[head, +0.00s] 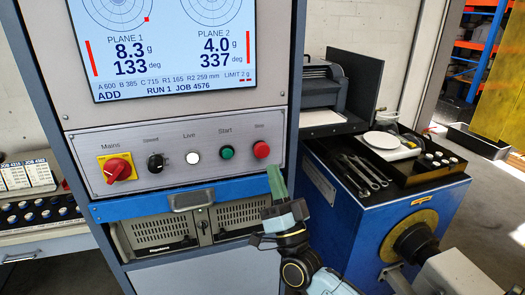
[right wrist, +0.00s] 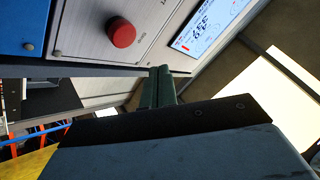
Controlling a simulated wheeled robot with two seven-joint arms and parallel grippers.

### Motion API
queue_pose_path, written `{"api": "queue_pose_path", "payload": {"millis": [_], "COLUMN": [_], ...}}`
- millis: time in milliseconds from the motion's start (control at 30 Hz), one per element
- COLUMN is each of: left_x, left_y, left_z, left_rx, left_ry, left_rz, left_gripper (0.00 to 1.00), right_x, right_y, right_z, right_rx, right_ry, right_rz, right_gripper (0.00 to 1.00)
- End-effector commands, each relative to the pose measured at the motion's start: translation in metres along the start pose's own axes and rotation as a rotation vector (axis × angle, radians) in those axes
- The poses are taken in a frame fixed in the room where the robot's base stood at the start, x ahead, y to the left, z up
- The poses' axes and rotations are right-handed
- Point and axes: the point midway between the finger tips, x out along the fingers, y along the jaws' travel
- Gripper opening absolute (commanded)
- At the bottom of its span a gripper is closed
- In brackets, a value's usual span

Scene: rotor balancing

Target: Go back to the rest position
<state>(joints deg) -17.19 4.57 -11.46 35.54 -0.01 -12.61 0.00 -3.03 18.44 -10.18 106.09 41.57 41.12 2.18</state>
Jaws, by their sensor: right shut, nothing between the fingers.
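My right gripper (head: 276,182) is in front of the blue control cabinet, with its green fingers pointing up, just below the red Stop button (head: 261,149). The fingers are closed together and hold nothing. In the right wrist view the shut fingers (right wrist: 158,86) point toward the panel, and the red button (right wrist: 122,33) stands out apart from them. My left gripper is in neither view.
A blue ledge with a handle (head: 191,200) juts out below. Right stands a blue bench with a black tray (head: 428,177), wrenches and a scale.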

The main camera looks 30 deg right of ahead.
Motion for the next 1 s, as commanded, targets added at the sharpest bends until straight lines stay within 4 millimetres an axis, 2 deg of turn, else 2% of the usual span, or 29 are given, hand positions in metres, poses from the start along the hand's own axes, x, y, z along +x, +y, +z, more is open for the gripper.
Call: {"api": "queue_pose_path", "payload": {"millis": [433,567,667,767,867,900,967,1000], "left_x": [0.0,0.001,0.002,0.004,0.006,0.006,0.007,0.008], "left_y": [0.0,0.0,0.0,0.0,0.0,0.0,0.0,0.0], "left_z": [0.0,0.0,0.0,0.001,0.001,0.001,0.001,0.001], "left_rx": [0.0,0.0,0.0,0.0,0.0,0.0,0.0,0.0], "left_ry": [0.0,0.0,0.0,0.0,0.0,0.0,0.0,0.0], "left_rz": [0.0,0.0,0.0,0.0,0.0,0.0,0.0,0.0], "left_gripper": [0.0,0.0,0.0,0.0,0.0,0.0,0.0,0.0], "right_x": [0.0,-0.014,-0.044,-0.093,-0.153,-0.179,-0.22,-0.248], "right_y": [0.001,0.012,0.033,0.061,0.087,0.096,0.109,0.116], "right_z": [0.001,0.022,0.061,0.11,0.152,0.167,0.185,0.196], "right_rx": [-0.001,-0.033,-0.093,-0.168,-0.236,-0.261,-0.293,-0.314], "right_ry": [-0.003,-0.073,-0.212,-0.406,-0.608,-0.689,-0.807,-0.886], "right_rz": [0.001,0.021,0.057,0.102,0.145,0.162,0.185,0.2], "right_gripper": [0.0,0.0,0.0,0.0,0.0,0.0,0.0,0.0]}}
